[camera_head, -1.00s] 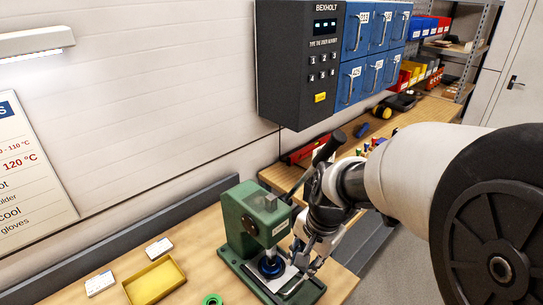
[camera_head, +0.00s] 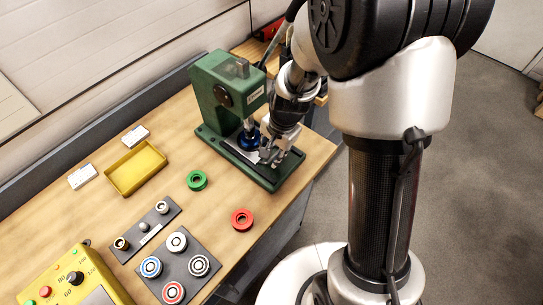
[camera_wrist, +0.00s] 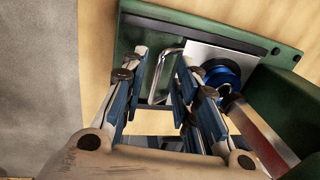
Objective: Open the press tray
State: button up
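The green press (camera_head: 222,92) stands on the wooden bench with its base (camera_head: 265,178) toward the front edge. Its tray, a light metal plate (camera_wrist: 208,52), lies on the base around a blue round part (camera_wrist: 222,76). A bent metal handle (camera_wrist: 163,66) sticks out from the plate toward my gripper. My gripper (camera_head: 277,153) is low over the front of the base. In the wrist view the fingers (camera_wrist: 160,85) are apart, and the handle shows between them. I cannot tell whether a finger touches it. My gripper hides part of the tray in the head view.
A yellow bin (camera_head: 135,168), a green ring (camera_head: 197,180) and a red ring (camera_head: 242,219) lie on the bench. A dark plate with several round parts (camera_head: 178,265) and a yellow control box (camera_head: 75,280) are nearer. Open floor lies right of the bench.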

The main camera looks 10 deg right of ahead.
jog(key=shift+w+a+f, duration=0.1)
jog(key=shift+f, duration=0.8)
grip_shut()
jog(key=shift+s, duration=0.2)
